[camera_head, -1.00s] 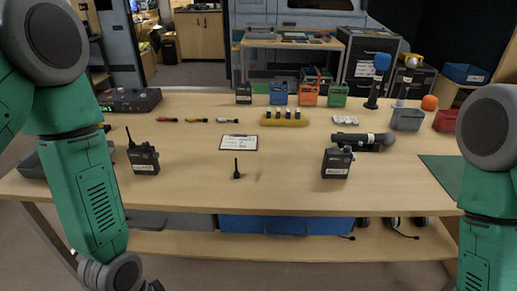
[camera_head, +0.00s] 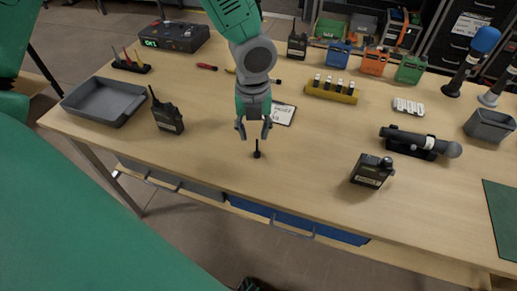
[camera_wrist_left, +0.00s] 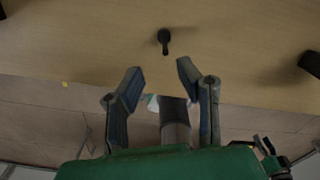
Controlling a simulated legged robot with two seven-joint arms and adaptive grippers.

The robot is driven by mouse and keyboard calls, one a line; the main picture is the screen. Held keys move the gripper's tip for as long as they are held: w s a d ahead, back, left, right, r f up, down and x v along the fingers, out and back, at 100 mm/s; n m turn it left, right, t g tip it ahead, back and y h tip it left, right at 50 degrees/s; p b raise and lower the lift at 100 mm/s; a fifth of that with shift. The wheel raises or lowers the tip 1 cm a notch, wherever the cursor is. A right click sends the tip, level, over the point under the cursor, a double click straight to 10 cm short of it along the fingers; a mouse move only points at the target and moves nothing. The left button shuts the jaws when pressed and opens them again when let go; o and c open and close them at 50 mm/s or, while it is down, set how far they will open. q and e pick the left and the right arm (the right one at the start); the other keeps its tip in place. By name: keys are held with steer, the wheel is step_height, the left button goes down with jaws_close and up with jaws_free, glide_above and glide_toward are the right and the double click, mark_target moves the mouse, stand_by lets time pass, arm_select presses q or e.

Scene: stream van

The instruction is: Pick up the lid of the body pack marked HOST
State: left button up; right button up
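A black body pack (camera_head: 168,118) with an antenna stands at the left of the table, and another (camera_head: 372,171) sits at the right front; their white labels are too small to read. A small black piece (camera_head: 257,154) with a thin stem stands near the front edge; it also shows in the left wrist view (camera_wrist_left: 164,42). I cannot tell whether it is a lid. My left gripper (camera_head: 254,134) is open and empty, just above and behind this piece in the picture. A dark pronged shape in the left wrist view (camera_wrist_left: 272,156) may be my right gripper, its fingers unclear.
A grey tray (camera_head: 104,101) lies at the left. A white card (camera_head: 284,113) is behind my left gripper. A yellow battery holder (camera_head: 331,91), coloured packs (camera_head: 374,61) and a microphone (camera_head: 420,143) stand farther back and right. The front middle of the table is mostly clear.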

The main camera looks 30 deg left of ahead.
mark_target(258, 152)
arm_select(q)
steer(key=shift+d+f, duration=0.2)
steer(key=shift+f, duration=0.35)
steer(key=shift+d+f, duration=0.2)
steer(key=shift+f, duration=0.35)
steer(key=shift+w+f, duration=0.2)
steer(key=shift+f, duration=0.2)
steer(key=f, duration=0.3)
steer(key=w+a+f, duration=0.1)
steer(key=shift+a+f+b, duration=0.1)
steer(key=shift+f+b, duration=0.1)
steer(key=shift+b, duration=0.2)
steer(key=shift+s+d+r, duration=0.1)
steer(key=shift+d, duration=0.1)
steer(key=shift+c, duration=0.5)
steer(key=shift+d, duration=0.25)
jaws_close()
